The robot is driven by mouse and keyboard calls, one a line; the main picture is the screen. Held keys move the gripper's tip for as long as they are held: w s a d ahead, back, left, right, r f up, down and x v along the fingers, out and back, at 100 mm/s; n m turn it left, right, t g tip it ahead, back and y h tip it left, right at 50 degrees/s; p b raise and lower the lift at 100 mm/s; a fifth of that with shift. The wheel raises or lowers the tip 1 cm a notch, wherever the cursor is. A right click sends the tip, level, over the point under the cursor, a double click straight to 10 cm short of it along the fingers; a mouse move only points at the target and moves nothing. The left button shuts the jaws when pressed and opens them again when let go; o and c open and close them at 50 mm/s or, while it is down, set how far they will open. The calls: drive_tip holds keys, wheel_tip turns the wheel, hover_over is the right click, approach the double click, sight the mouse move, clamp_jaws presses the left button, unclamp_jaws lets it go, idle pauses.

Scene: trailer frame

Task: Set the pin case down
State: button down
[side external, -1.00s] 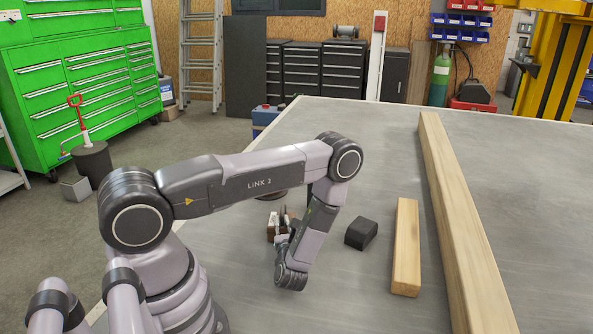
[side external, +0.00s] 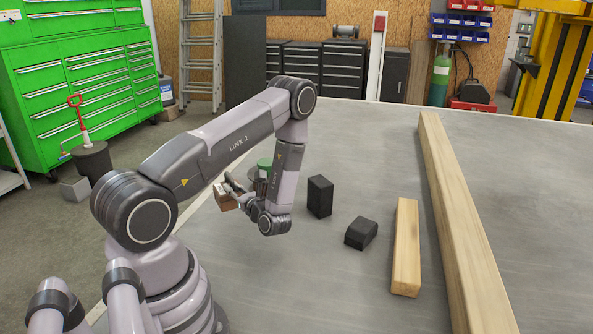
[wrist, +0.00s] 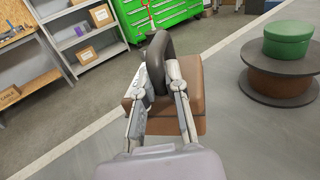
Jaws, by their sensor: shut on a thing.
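The pin case appears to be the brown case (wrist: 201,94) with a dark arched handle (wrist: 160,55). My gripper (wrist: 160,80) is shut on the handle, with one finger on each side. In the side external view, the case (side external: 222,199) is at the left side of the grey table, left of my wrist, and my gripper (side external: 234,184) partly covers it. The case's underside is hidden in both views, so I cannot tell whether it touches the table.
A green round tin (wrist: 288,38) sits on a brown spool (wrist: 285,82) close by. An upright black block (side external: 320,197), a lying black block (side external: 361,233), a short wooden block (side external: 406,250) and a long beam (side external: 455,215) lie to the right. The table edge is close on the left.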

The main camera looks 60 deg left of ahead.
drive_tip(key=f, duration=0.8)
drive_tip(key=shift+s+a, duration=0.2)
drive_tip(key=shift+s, duration=0.05)
drive_tip(key=c, duration=1.2)
unclamp_jaws()
drive_tip(key=shift+f, duration=0.1)
drive_tip(key=shift+o, duration=0.2)
